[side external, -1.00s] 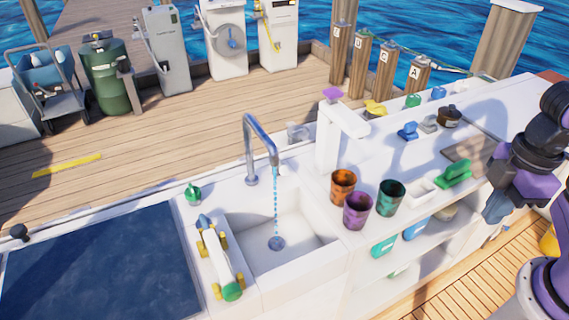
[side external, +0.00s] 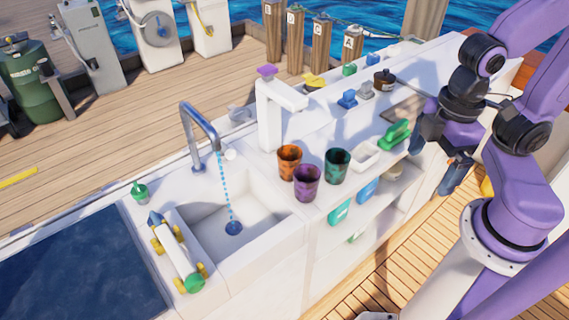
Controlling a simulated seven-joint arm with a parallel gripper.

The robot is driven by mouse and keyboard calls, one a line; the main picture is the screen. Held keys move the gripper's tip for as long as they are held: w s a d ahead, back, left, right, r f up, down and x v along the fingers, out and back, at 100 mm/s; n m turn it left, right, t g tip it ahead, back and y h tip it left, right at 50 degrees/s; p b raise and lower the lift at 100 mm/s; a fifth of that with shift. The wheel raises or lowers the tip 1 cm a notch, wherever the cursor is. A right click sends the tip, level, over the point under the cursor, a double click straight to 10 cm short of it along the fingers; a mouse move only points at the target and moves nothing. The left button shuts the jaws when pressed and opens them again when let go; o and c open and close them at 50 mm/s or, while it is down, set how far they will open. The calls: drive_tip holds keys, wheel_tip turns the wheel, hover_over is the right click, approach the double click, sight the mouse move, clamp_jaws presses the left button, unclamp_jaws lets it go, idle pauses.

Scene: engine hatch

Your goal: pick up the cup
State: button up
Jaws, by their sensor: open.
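Three cups stand close together on the white counter, right of the sink. They are an orange cup (side external: 289,162), a purple cup (side external: 306,183) in front of it, and a dark green cup (side external: 336,166) to the right. All are upright, and their open tops show. The frames do not tell which one is the task's cup. My gripper (side external: 440,166) hangs at the right, beyond the green sponge-like block and at the counter's front side. Its dark fingers are apart with nothing between them. It is well clear of the cups.
A sink (side external: 232,222) with a running faucet (side external: 196,135) lies left of the cups. A white tap-like post (side external: 268,115) stands behind them. A white dish (side external: 364,156), a green block (side external: 395,134) and a dark pot (side external: 384,79) sit right of the cups. A shelf is below.

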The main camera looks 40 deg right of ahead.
drive_tip(key=w+a+f+m+t+y, duration=0.1)
drive_tip(key=w+a+f+m+y, duration=0.1)
drive_tip(key=w+a+m, duration=0.35)
drive_tip(key=w+a+f+m+t+y, duration=0.2)
drive_tip(key=w+a+f+y, duration=0.1)
drive_tip(key=w+a, duration=0.4)
drive_tip(key=m+t+h, duration=0.5)
drive_tip(key=m+h, duration=0.2)
hover_over(284, 158)
drive_tip(key=s, duration=0.6)
drive_tip(key=shift+w+a+f, duration=0.1)
drive_tip(key=shift+a+f, duration=0.05)
drive_tip(key=shift+f, duration=1.95)
drive_tip(key=shift+s+a+f, duration=0.1)
drive_tip(key=shift+a+f, duration=0.05)
drive_tip(key=shift+f, duration=2)
drive_tip(key=shift+w+a+f, duration=0.1)
drive_tip(key=shift+a+f, duration=0.05)
drive_tip(key=shift+f, duration=1.95)
drive_tip(key=shift+x, duration=2.4)
drive_tip(key=shift+a, duration=0.1)
drive_tip(key=c, duration=1)
